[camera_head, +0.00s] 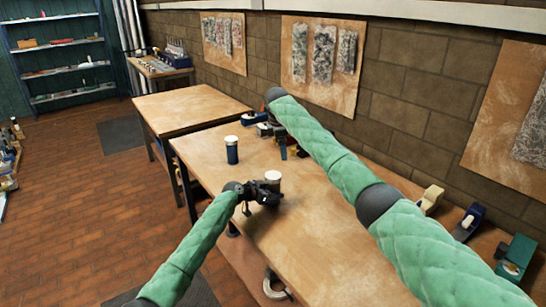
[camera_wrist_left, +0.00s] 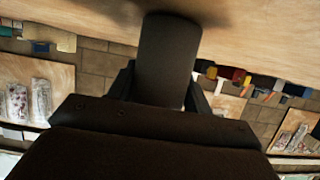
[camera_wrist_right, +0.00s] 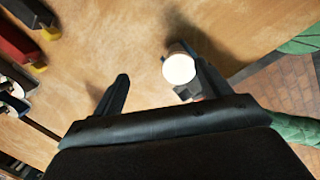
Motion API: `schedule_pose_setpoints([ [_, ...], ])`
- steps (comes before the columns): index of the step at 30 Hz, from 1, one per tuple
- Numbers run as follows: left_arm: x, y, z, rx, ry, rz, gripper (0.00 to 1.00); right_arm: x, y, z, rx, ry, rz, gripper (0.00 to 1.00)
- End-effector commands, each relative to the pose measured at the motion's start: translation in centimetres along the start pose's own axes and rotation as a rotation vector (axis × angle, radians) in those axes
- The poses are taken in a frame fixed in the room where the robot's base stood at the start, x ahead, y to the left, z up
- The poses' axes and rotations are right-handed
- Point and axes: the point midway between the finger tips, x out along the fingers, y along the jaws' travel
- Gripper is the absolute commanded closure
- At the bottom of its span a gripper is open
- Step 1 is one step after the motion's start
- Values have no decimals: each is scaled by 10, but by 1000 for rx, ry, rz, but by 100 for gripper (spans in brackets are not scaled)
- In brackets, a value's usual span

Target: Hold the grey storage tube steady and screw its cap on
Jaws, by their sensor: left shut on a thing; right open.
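The grey storage tube (camera_wrist_left: 168,58) stands upright on the bench, between the fingers of my left gripper (camera_wrist_left: 160,80). In the head view my left gripper (camera_head: 262,195) is shut on it. The white cap (camera_head: 273,177) shows on top of the tube there; whether it is threaded on I cannot tell. The right wrist view shows the cap (camera_wrist_right: 179,69) from above, near the right-hand finger of my right gripper (camera_wrist_right: 160,82). That gripper is open, with nothing visibly gripped. In the head view its fingers are not clear.
A blue tube with a white top (camera_head: 232,150) stands on the bench (camera_head: 330,245) farther back. Several small items line the wall side, including a tape dispenser (camera_head: 430,198) and a green device (camera_head: 515,255). The bench's near middle is bare.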

Motion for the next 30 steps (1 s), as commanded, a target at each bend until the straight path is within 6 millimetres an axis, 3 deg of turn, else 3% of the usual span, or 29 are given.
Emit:
schedule_pose_setpoints([
  [11, 0, 0, -1, 0, 1, 0, 100, 19, -17, -23, -492, 68, -39, 24],
  [18, 0, 0, -1, 0, 1, 0, 100, 19, -21, -38, -788, 146, -20, 24],
  [30, 0, 0, -1, 0, 1, 0, 100, 19, -21, -39, -926, 151, -6, 24],
])
